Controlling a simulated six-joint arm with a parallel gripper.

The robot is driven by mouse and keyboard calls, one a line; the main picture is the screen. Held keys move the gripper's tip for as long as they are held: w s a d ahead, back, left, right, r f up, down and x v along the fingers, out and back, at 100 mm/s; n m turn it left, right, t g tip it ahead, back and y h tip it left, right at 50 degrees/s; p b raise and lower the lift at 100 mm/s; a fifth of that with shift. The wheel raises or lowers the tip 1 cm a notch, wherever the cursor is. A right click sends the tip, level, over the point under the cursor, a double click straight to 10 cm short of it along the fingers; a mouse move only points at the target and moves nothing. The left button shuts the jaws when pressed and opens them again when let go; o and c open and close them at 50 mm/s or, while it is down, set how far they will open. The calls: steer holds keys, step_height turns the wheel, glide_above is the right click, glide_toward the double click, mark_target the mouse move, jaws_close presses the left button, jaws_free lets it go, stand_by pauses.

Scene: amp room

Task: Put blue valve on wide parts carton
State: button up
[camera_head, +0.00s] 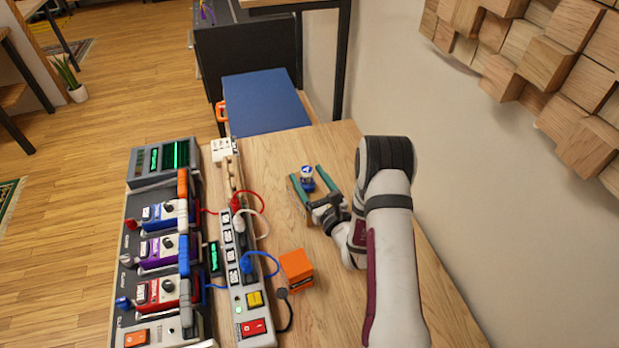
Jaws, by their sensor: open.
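A small blue and white piece (307,185), which looks like the blue valve, stands on the wooden table towards its far end. My gripper (305,172) is open, with one teal finger on each side of this piece. I cannot tell whether the fingers touch it. An orange box (297,268), which may be the parts carton, sits on the table below and to the left of my gripper. Its top looks bare.
A white power strip (233,250) with red, white and blue cables lies left of the box. A rack of colored modules (160,245) lines the table's left side. A blue flat-topped thing (265,100) is beyond the far edge. A wall rises at right.

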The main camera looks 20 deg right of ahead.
steer(key=shift+r, duration=0.1)
steer(key=s+d, duration=0.2)
steer(key=s, duration=0.9)
steer(key=w+d+r+m+g+h, duration=0.3)
steer(key=m+g+h, duration=0.1)
steer(key=m, duration=0.8)
steer(key=s+a+r+m+g+y, duration=0.1)
steer(key=s+a+r+m+g, duration=0.2)
steer(key=s+m, duration=0.7)
steer(key=s+a+r+m+g+y, duration=0.1)
steer(key=s+a+r+m+g, duration=0.2)
steer(key=s+a+m+g, duration=0.3)
steer(key=s+a+r+m+g+y, duration=0.1)
steer(key=s+a+r+m+g, duration=0.3)
steer(key=s+m, duration=1)
steer(key=shift+s+a+m+g, duration=0.15)
steer(key=shift+a+m+g, duration=0.35)
steer(key=shift+a+m, duration=0.25)
